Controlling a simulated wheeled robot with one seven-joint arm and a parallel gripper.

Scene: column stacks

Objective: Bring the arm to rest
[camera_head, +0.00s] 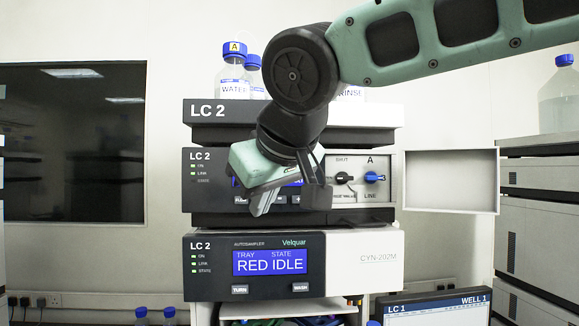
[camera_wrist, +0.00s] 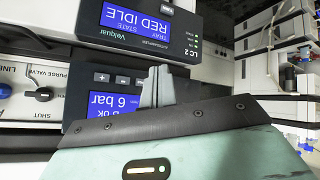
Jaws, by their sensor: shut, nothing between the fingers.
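My gripper (camera_head: 263,204) hangs from my bent arm in front of the middle LC 2 unit (camera_head: 339,218), pointing down. In the wrist view its grey fingers (camera_wrist: 157,87) are shut together with nothing between them. My gripper hides much of that unit's display and buttons. In the wrist view, which is upside down, that display (camera_wrist: 105,103) reads 6 bar. The autosampler (camera_head: 213,264) below shows TRAY RED, STATE IDLE. Contact between my gripper and the stack is not visible.
A panel door (camera_head: 452,181) stands open at the right of the middle unit, beside a black purge valve knob (camera_head: 343,178) and a blue knob (camera_head: 375,177). Bottles (camera_head: 233,75) stand on top. Another stack (camera_head: 540,225) is at the right, an LC 1 screen (camera_head: 432,311) low in front.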

